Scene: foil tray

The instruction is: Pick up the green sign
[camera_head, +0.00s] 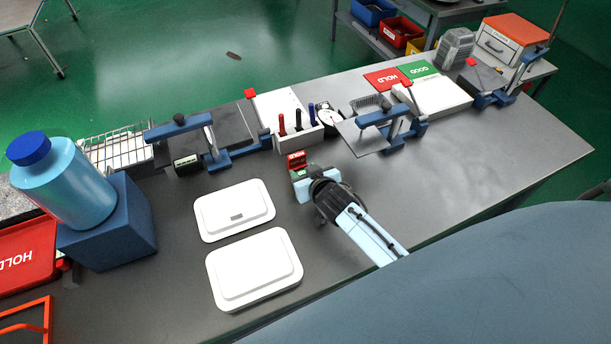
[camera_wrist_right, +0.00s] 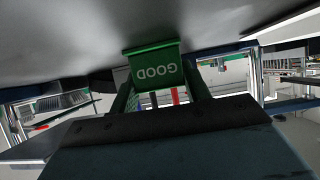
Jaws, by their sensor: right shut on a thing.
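The green sign (camera_wrist_right: 153,70) reads GOOD and shows upside down in the right wrist view, between the two fingers of my right gripper (camera_wrist_right: 160,88). The gripper is shut on it. In the head view my right gripper (camera_head: 307,182) is at the middle of the table, and a green part of the sign (camera_head: 299,174) shows at its tip. A small red HOLD sign (camera_head: 297,159) stands close behind it. I cannot tell whether the green sign is off the table. My left gripper is not in view.
Two white lidded boxes (camera_head: 234,210) lie left of my right gripper. Behind it are a pen holder (camera_head: 298,137) and blue-framed stands (camera_head: 383,120). Flat HOLD and GOOD trays (camera_head: 418,70) lie farther back. The table right of my arm is clear.

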